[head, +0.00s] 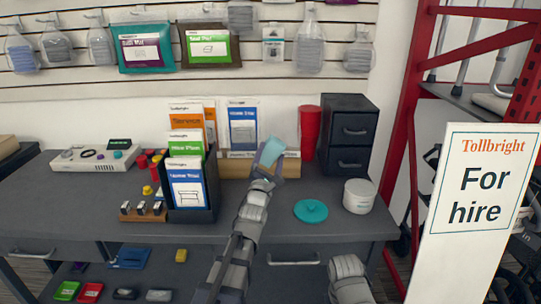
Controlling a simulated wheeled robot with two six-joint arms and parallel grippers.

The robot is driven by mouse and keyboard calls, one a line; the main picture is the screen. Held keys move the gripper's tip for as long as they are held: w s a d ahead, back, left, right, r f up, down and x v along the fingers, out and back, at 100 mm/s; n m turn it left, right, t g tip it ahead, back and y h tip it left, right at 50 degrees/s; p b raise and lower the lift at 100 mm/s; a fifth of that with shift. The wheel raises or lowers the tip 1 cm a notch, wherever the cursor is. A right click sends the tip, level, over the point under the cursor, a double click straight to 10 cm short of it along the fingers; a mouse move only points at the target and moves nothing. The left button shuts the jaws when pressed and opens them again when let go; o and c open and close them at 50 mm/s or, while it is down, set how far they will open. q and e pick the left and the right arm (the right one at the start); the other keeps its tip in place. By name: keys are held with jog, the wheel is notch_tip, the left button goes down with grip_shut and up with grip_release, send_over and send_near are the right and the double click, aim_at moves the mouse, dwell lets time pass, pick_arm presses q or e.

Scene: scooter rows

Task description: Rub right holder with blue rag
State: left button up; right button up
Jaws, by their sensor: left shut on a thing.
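My left gripper (266,168) is shut on the light blue rag (270,150), which sticks up from its fingertips. The rag is in front of the right holder (292,163), a low wooden stand at the back of the desk with a blue and white leaflet (243,124) upright at its left part. The gripper and rag hide part of the holder's front. I cannot tell whether the rag touches the wood. The left holder (192,214) is black and full of leaflets. Of my right arm only a grey link shows at the bottom; its gripper is out of view.
Red cups (309,132) and a black drawer unit (347,157) stand right of the wooden holder. A teal lid (311,211) and a white tub (359,196) are on the right of the desk. A stamp rack (143,214) and a white console (95,157) are on the left.

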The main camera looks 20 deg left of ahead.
pick_arm(q)
jog(key=shift+s+d, duration=0.2)
jog(key=shift+s, duration=0.55)
jog(key=shift+s+d, duration=0.2)
jog(key=shift+s, duration=0.55)
jog(key=shift+w, duration=0.2)
jog(key=shift+w+a+r+p, duration=0.2)
jog(key=shift+w+a, duration=0.1)
jog(key=shift+w, duration=0.7)
jog(key=shift+w+a+r+p, duration=0.2)
jog(key=shift+w+a, duration=0.15)
jog(key=shift+w, duration=0.7)
jog(key=shift+w+a+r+p, duration=0.2)
jog(key=shift+w+a, duration=0.1)
jog(key=shift+w, duration=0.9)
jog(key=shift+w+a, duration=0.2)
jog(key=shift+w, duration=0.3)
jog(key=shift+w+a, duration=0.15)
jog(key=shift+w, duration=0.35)
jog(key=shift+w+d, duration=0.25)
jog(key=shift+d, duration=0.75)
jog(key=shift+w+d, duration=0.2)
jog(key=shift+d, duration=0.8)
